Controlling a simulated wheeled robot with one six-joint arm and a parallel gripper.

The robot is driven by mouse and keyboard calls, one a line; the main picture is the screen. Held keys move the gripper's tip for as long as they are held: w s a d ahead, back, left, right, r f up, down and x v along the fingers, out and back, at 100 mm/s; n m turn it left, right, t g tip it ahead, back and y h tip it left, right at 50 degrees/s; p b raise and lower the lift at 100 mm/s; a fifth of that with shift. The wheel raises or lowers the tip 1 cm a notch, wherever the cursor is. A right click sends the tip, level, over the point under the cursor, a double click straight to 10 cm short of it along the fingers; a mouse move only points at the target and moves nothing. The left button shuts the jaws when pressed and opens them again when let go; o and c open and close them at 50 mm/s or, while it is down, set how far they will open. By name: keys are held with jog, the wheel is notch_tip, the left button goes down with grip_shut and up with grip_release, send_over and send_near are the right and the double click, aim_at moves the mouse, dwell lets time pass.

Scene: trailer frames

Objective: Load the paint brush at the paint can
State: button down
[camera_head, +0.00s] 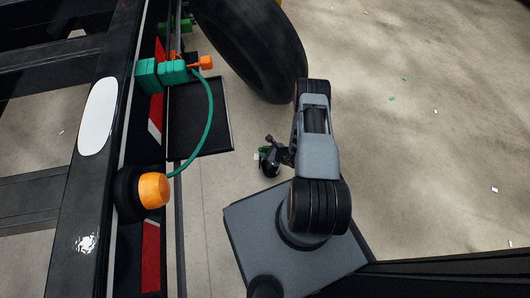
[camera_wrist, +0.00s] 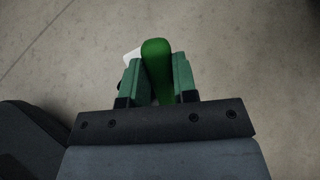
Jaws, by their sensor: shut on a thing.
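My gripper (camera_wrist: 157,80) is shut on the green handle of the paint brush (camera_wrist: 156,60), which stands up between the two green fingers in the wrist view. A small white patch (camera_wrist: 132,56) shows behind the left finger; I cannot tell whether it belongs to the brush or lies on the floor. In the head view my gripper (camera_head: 268,158) is small and dark, over the bare floor to the left of my arm, with a bit of green at it. The brush's bristles cannot be made out. No paint can shows in either view.
The black trailer frame (camera_head: 103,120) fills the left side, with a white oval patch (camera_head: 98,116), an orange lamp (camera_head: 154,190) and green connectors (camera_head: 160,73) with a green hose. A black tyre (camera_head: 250,45) and a dark flap (camera_head: 200,118) stand nearby. Concrete floor (camera_head: 430,150) is open on the right.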

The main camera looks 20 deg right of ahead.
jog(key=shift+s+a+f+g, duration=0.1)
jog(key=shift+s+f+g, duration=0.2)
jog(key=shift+w+r+p, duration=0.2)
jog(key=shift+r+p, duration=2.6)
jog(key=shift+r, duration=0.8)
